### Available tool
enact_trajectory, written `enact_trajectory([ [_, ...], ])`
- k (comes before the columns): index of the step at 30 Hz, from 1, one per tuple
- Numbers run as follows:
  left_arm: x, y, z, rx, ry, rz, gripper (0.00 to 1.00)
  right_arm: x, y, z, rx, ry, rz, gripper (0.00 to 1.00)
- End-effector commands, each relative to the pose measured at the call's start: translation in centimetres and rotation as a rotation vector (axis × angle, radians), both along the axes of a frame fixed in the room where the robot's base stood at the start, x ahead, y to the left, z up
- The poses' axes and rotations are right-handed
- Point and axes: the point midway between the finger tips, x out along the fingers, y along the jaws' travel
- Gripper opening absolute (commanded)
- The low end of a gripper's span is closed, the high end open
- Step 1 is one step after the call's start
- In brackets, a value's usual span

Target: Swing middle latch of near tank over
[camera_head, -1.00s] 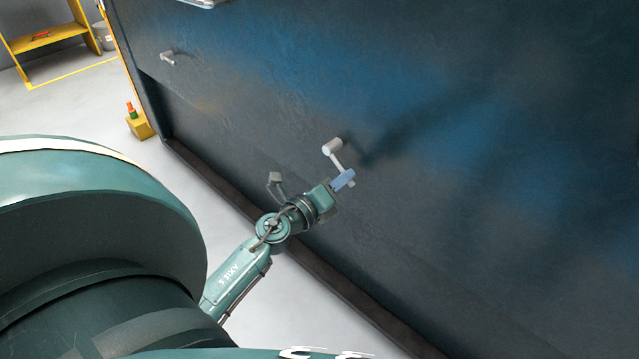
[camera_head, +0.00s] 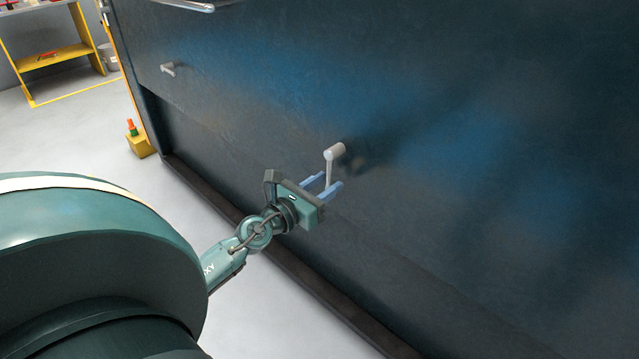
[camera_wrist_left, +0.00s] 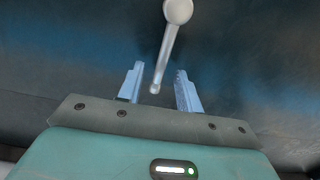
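The dark tank wall (camera_head: 480,200) fills the right of the head view. A grey latch (camera_head: 330,167) sticks out from it on a round hub, its arm hanging down. My left gripper (camera_head: 325,183) is open, its two blue fingers on either side of the latch arm's lower end. In the left wrist view, the latch (camera_wrist_left: 168,45) reaches down between the spread fingers of the gripper (camera_wrist_left: 158,84), with gaps on both sides. A second latch (camera_head: 168,68) sits farther along the wall at the upper left. My right gripper is not in view.
A dark ledge (camera_head: 270,265) runs along the tank's foot. Pale floor (camera_head: 85,125) lies open at the left. A yellow block with an orange and green item (camera_head: 138,145) stands by the tank's far corner. A yellow shelf (camera_head: 55,57) stands behind.

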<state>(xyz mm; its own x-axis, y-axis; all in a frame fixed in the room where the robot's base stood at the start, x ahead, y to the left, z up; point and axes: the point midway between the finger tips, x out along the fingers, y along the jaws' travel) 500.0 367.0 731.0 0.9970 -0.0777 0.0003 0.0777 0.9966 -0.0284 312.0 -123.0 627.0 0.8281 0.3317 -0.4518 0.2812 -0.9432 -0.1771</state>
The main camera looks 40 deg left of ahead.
Motion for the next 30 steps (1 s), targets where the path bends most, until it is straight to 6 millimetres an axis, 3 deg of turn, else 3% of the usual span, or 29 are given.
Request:
enact_trajectory([
  [5,-0.3,0.0,-0.1,-0.002,0.001,0.000,0.35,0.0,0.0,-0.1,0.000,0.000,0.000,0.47],
  [21,-5.4,0.4,-0.3,-0.003,0.002,-0.001,0.35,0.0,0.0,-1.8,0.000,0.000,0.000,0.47],
  [30,-6.0,0.5,0.0,-0.002,0.000,0.000,0.35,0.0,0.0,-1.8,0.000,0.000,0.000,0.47],
])
